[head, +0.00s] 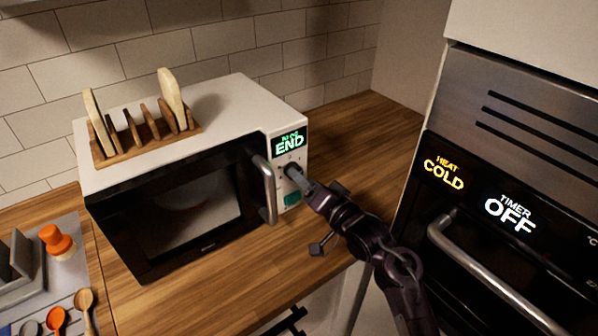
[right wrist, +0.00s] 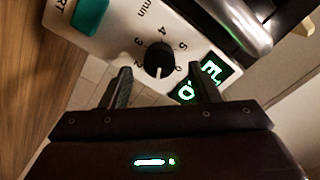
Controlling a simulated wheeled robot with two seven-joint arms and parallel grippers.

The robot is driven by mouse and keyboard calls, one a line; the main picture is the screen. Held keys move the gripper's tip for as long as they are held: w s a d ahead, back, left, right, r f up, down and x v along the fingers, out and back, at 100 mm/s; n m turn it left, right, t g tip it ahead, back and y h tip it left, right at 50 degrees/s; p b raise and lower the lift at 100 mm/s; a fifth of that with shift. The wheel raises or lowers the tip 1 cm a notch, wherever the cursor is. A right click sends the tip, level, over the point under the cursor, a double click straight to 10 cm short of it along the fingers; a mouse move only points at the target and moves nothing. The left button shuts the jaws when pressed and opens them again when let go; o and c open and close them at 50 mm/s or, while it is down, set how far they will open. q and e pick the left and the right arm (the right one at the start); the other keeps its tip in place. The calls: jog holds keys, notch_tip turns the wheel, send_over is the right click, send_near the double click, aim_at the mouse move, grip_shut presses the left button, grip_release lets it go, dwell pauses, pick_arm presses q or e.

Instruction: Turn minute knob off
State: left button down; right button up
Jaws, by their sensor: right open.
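The minute knob (right wrist: 158,58) is a round black dial on the white control panel of the microwave (head: 175,200). In the right wrist view, numbers ring it, with 0, 2, 3, 4 and 5 readable; its exact setting is hard to tell. My right gripper (right wrist: 160,70) is open, with one finger on each side of the knob in that view. Whether either finger touches it I cannot tell. In the head view the gripper tip (head: 294,174) is at the panel and partly covers the knob. The microwave display (head: 289,142) reads END. My left gripper is not in view.
The microwave door handle (head: 266,190) stands out just left of the knob. A green start button (head: 292,199) is below it. A wooden rack (head: 145,135) sits on top. An oven (head: 510,190) with a bar handle stands at right. The wooden counter (head: 350,140) behind is clear.

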jog(key=x, duration=0.3)
jog(key=shift+c, duration=0.5)
jog(key=c, duration=0.9)
jog(key=shift+n, duration=0.4)
